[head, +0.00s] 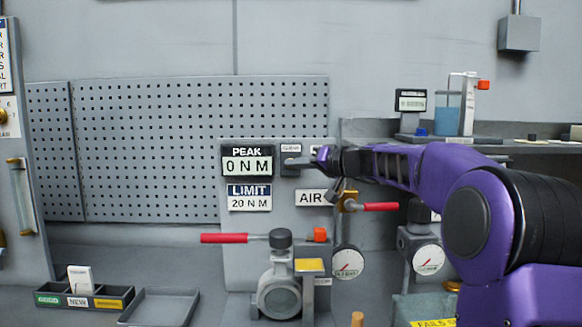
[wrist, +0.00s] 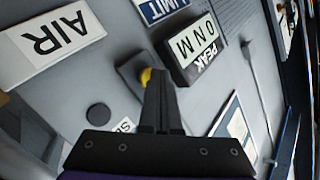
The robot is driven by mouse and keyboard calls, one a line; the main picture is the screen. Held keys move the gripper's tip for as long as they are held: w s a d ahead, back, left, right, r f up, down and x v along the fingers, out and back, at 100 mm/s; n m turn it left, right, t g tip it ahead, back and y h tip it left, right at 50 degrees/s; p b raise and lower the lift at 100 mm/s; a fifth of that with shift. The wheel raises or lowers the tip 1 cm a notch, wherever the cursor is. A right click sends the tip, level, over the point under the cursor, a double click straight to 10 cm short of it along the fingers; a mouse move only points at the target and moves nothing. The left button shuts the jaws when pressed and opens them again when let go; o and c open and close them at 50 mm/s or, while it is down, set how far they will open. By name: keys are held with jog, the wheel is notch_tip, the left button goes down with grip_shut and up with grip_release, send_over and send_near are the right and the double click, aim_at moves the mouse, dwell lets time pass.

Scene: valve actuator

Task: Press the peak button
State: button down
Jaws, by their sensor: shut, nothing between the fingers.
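The peak display (head: 247,161) reads 0 NM on the grey panel in the head view. It also shows, turned over, in the wrist view (wrist: 192,48). Beside it in the wrist view is a small dark grey housing (wrist: 130,77) with a yellow button (wrist: 146,76). In the wrist view my fingertips (wrist: 156,76) overlap part of the yellow button. I cannot tell whether they touch it. In the head view the button is hidden by my gripper.
The limit sign (head: 249,197) and AIR sign (head: 310,198) are below. A red-handled lever (head: 225,238) and a second red handle (head: 380,207) stick out lower down. A gauge (head: 347,262) hangs below my wrist. The pegboard (head: 150,150) left of the display is bare.

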jog(key=shift+s+b, duration=0.8)
jog(key=s, duration=0.5)
jog(key=shift+a, duration=0.1)
dwell(0.5)
